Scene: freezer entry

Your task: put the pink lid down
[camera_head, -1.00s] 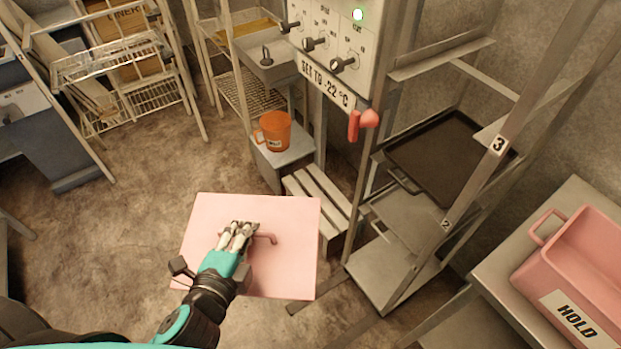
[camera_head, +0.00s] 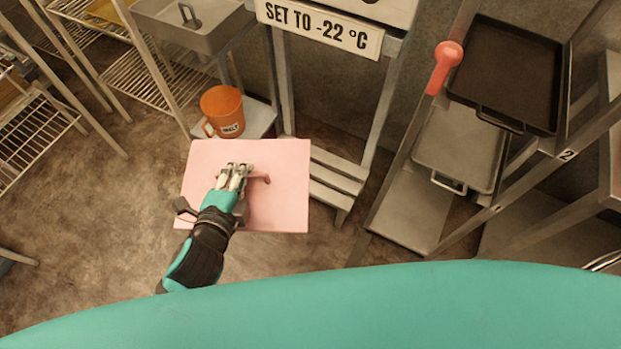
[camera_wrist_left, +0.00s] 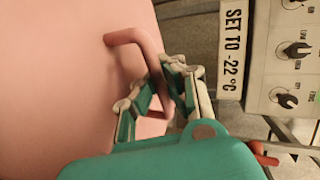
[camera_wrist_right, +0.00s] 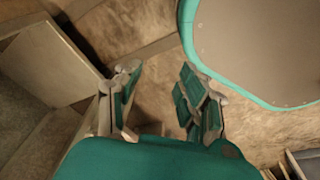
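The pink lid (camera_head: 285,205) is a flat square panel with a bent pink handle (camera_head: 262,180) on its upper face. In the head view it appears clear of the floor, overlapping the near end of a slatted bench. My left gripper (camera_head: 235,172) is over the lid, closed around the handle. The left wrist view shows the handle (camera_wrist_left: 128,38) running between the fingers (camera_wrist_left: 165,88), with the lid (camera_wrist_left: 60,90) filling the left side. My right gripper (camera_wrist_right: 160,72) is open and empty in its wrist view, above the floor. The head view does not show it.
An orange mug (camera_head: 222,110) stands on a small grey stand (camera_head: 262,118) just behind the lid. The slatted bench (camera_head: 335,185) is right of it. A rack with a dark tray (camera_head: 510,70) stands at the right. Bare floor (camera_head: 90,220) lies open at left.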

